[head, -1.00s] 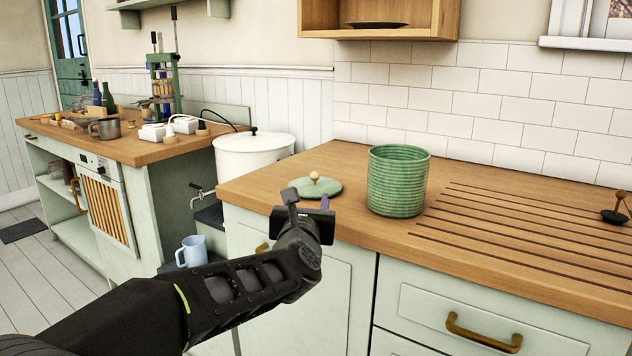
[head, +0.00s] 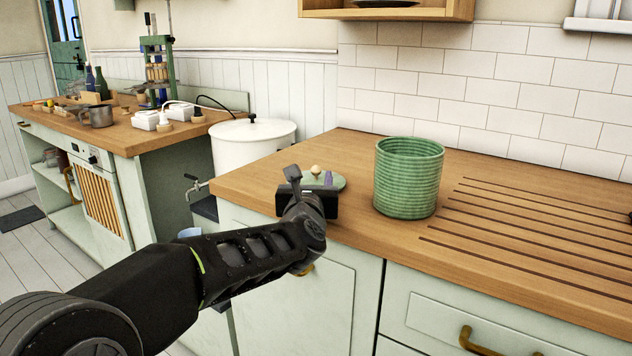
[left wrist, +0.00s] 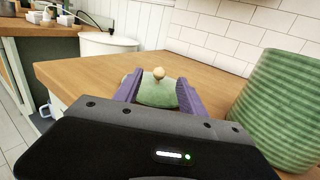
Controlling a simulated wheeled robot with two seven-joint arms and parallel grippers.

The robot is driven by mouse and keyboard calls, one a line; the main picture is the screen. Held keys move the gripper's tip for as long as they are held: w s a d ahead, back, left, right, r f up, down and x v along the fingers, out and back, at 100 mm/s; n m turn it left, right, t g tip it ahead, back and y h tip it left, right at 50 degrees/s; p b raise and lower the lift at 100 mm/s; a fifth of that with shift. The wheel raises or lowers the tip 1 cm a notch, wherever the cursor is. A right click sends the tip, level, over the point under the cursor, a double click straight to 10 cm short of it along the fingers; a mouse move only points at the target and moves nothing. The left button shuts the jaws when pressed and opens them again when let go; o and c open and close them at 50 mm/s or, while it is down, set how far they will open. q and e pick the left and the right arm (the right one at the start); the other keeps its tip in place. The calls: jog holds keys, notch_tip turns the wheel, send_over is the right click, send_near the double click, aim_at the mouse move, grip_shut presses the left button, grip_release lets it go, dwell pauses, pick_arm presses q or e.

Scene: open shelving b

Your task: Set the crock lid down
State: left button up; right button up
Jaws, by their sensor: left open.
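The crock lid is a green disc with a pale round knob. In the head view the lid (head: 338,181) lies on the wooden counter, left of the crock and partly hidden by my gripper. The lid also shows in the left wrist view (left wrist: 157,94), between the two purple fingers. The green ribbed crock (head: 408,178) stands upright and open-topped on the counter; it is at the right in the left wrist view (left wrist: 283,112). My left gripper (head: 311,178) is open at the lid, fingers on either side of it. Whether they touch it I cannot tell. My right gripper is not seen.
The wooden counter (head: 345,150) has grooves at the right and is bare behind the lid. A white lidded pot (head: 252,146) stands left of the counter. A wall shelf (head: 390,10) hangs above. A drawer handle (head: 478,340) juts out below.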

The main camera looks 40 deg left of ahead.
aim_at(315, 170)
pick_arm(q)
jog(key=shift+p+x, duration=0.35)
jog(key=shift+x, duration=2.3)
grip_shut()
